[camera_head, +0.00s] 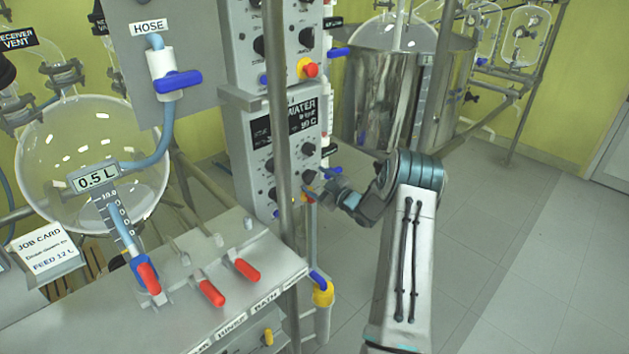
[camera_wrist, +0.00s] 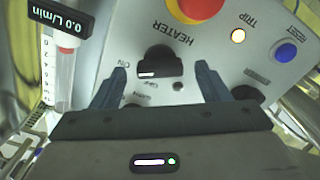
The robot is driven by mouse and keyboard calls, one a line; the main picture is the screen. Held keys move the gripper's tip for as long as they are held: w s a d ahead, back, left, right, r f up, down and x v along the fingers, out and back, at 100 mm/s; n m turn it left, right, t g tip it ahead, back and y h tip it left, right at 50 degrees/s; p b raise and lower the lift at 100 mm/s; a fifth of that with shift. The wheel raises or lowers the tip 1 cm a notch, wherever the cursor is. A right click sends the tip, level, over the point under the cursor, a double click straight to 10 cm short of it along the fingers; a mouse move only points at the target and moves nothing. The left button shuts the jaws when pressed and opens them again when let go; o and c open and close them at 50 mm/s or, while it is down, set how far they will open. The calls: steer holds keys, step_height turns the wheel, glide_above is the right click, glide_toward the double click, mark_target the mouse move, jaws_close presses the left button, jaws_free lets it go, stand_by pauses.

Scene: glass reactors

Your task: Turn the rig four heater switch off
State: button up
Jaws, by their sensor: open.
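The heater switch (camera_wrist: 157,58) is a black rotary knob with a white mark, on a pale panel under the word HEATER in the wrist view. Small position labels sit beside and below it, partly covered or too small to read surely. My gripper (camera_wrist: 160,72) is open, with one finger on each side of the knob in the picture. I cannot tell whether the fingers touch it. In the head view my gripper (camera_head: 312,190) is at the lower part of the grey control panel (camera_head: 285,150), and the switch cannot be made out there.
In the wrist view, a red button (camera_wrist: 195,8), a lit TRIP lamp (camera_wrist: 238,36) and a blue button (camera_wrist: 286,52) are near the switch. A flow meter (camera_wrist: 62,22) reads 0.0 L/min. In the head view, a metal post (camera_head: 283,120) stands before the panel. Floor at right is clear.

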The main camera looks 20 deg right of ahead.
steer(key=shift+w+a, duration=0.2)
steer(key=shift+w, duration=0.45)
steer(key=c, duration=1)
